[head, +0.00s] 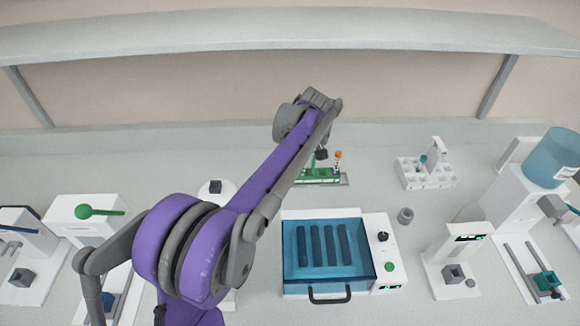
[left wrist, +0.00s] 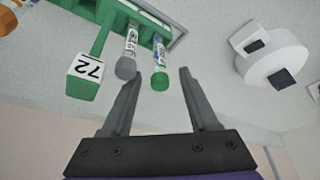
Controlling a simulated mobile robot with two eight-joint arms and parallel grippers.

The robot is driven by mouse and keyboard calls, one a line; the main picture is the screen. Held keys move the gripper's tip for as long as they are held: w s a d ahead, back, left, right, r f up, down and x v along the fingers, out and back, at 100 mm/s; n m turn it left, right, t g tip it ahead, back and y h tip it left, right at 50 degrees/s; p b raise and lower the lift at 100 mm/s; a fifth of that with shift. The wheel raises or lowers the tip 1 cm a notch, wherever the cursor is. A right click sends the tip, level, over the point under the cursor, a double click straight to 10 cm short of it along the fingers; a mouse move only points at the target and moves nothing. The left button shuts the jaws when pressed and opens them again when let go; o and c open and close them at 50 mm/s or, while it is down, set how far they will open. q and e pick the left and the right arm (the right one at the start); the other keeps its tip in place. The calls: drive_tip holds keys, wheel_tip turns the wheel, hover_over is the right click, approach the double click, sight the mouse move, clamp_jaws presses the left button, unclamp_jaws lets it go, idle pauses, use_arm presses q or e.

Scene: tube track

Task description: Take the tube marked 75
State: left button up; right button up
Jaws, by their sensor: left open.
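A green rack (head: 320,175) stands at the back middle of the bench. It also shows in the left wrist view (left wrist: 112,12) with a green arm bearing a label (left wrist: 89,68) that seems to read 72. In the head view an orange-capped tube (head: 338,155) stands at the rack's right. My left gripper (left wrist: 159,73) is open, its fingers either side of the green cap. My right gripper is out of view.
A blue-lidded box (head: 328,255) stands in front of the rack. A white rack (head: 427,172) with a tube is to the right, near a small grey cup (head: 405,215). White devices line both sides. A shelf (head: 290,30) spans the back.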

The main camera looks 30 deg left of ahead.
use_arm(q)
clamp_jaws()
